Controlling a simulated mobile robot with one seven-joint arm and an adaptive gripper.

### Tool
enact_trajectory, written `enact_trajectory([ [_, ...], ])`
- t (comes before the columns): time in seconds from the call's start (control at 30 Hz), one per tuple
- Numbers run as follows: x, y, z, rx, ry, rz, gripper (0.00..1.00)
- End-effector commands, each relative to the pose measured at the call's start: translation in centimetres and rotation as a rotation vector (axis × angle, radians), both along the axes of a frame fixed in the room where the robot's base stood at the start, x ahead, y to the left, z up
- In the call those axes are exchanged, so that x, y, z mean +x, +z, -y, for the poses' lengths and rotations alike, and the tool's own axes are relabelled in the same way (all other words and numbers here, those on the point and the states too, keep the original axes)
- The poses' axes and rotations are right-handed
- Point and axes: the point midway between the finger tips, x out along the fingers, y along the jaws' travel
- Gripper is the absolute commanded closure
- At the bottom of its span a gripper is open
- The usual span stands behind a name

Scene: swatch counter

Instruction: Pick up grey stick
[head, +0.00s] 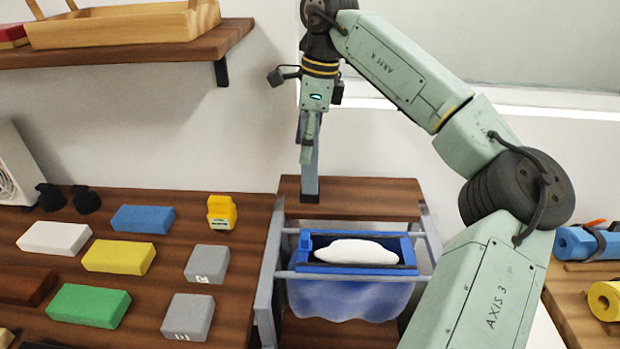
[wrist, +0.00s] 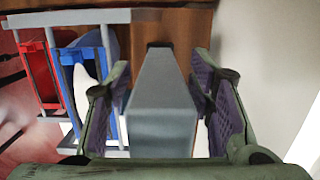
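The grey stick (head: 310,168) is upright in the head view, its dark lower end at the wooden ledge behind the blue bin. In the wrist view the stick (wrist: 160,100) runs away from the camera between the two fingers. My gripper (head: 311,135) is around its upper part. In the wrist view my gripper (wrist: 162,85) has its purple pads on either side of the stick, with narrow gaps showing, so it looks open. The stick's top is partly hidden by the fingers in the head view.
A blue bin (head: 303,243) with a white bundle hangs in a grey frame (head: 266,290) in front of the stick. Coloured blocks lie on the left counter (head: 160,258). A wall is close behind, and a shelf (head: 130,51) is at the upper left.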

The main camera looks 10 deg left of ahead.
Motion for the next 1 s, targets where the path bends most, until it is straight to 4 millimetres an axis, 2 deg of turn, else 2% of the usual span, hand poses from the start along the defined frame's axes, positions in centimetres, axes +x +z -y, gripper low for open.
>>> enact_trajectory([
  [0.07, 0.00, 0.02, 0.00, 0.000, 0.000, 0.000, 0.59],
  [0.67, 0.00, 0.05, 0.01, 0.000, 0.000, 0.000, 0.99],
  [1.0, -0.01, 0.07, 0.00, 0.000, 0.000, 0.000, 1.00],
])
